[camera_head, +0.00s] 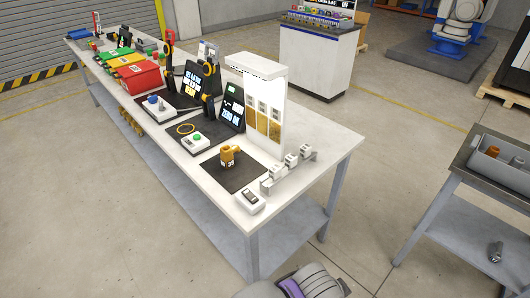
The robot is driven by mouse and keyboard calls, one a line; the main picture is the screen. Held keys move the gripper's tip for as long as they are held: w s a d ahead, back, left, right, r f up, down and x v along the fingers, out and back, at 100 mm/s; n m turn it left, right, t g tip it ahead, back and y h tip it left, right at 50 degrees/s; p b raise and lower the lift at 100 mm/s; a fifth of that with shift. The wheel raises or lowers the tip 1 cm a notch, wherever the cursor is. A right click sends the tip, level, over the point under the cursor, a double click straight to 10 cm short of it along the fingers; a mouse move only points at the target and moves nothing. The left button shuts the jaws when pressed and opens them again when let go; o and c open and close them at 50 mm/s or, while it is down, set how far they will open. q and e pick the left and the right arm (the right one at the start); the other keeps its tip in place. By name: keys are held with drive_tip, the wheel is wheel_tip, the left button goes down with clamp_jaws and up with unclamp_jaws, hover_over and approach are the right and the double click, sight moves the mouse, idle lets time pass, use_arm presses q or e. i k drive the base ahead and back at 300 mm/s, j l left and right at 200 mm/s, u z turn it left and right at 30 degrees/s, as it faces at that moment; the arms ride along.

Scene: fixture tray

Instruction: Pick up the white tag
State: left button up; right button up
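I cannot single out the white tag with certainty at this size. Small white card-like pieces (262,106) show in a row on the tall white display stand (264,72) near the table's right end. Several small white blocks (291,159) stand along a grey rail in front of it. A small white device with a dark window (249,201) lies at the table's near corner.
The long white table (325,150) also bears a brass-coloured fitting (228,156) on a dark mat, black screens (231,109), and red (143,79) and green bins. A grey side table (480,190) with a grey bin stands at right. Open floor lies between the tables.

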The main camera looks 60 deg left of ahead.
sight(306, 150)
drive_tip(key=i+u, duration=0.1)
drive_tip(key=u, duration=0.3)
drive_tip(key=i+u, duration=0.15)
drive_tip(key=u, duration=0.3)
drive_tip(key=i+u, duration=0.1)
drive_tip(key=u, duration=0.3)
drive_tip(key=i+l+u, duration=0.1)
drive_tip(key=u, duration=0.35)
